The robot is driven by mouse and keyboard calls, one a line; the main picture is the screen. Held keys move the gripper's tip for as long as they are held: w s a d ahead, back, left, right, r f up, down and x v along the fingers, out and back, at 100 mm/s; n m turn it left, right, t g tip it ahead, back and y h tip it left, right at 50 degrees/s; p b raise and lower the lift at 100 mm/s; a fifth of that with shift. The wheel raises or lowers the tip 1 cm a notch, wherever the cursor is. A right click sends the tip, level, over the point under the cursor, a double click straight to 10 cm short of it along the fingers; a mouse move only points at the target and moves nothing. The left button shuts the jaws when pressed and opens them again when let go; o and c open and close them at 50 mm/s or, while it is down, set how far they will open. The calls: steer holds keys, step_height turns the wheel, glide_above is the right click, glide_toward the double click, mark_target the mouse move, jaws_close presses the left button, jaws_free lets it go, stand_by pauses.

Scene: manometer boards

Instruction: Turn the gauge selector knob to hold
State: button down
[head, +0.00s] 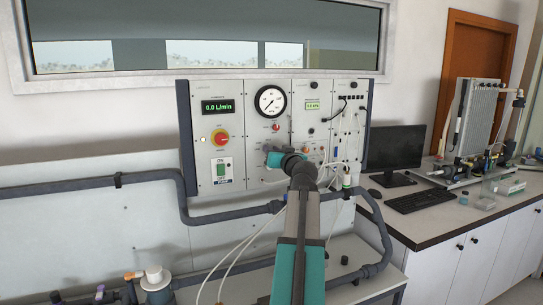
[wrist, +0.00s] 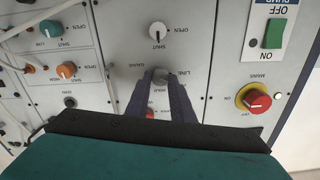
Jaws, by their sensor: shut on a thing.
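The gauge selector knob (wrist: 160,76) is a small grey knob on the light panel in the wrist view, which shows the panel upside down. Labels around it seem to read GAUGE, LINE and HOLD. The two dark fingers of my gripper (wrist: 164,75) reach to the panel and are shut on this knob, one on each side. The fingers hide part of it, so I cannot tell which label it points to. In the head view my gripper (head: 272,157) is at the panel (head: 253,128) below the round dial gauge (head: 270,101), and hides the knob.
A light knob (wrist: 157,31) marked OPEN and SHUT is close to my fingertips. A red part (wrist: 149,113) shows between the fingers. The red mains knob (wrist: 258,101), green pump switch (wrist: 274,33) and orange knob (wrist: 66,70) are farther aside. A dark pipe (head: 235,217) runs below the panel.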

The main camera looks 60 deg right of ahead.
steer(key=m+p, duration=0.1)
steer(key=m, duration=1.1)
steer(key=shift+m, duration=0.3)
stand_by(0.4)
steer(key=c, duration=1.5)
jaws_free()
steer(key=shift+f, duration=0.1)
steer(key=shift+c, duration=0.2)
steer(key=shift+d, duration=0.1)
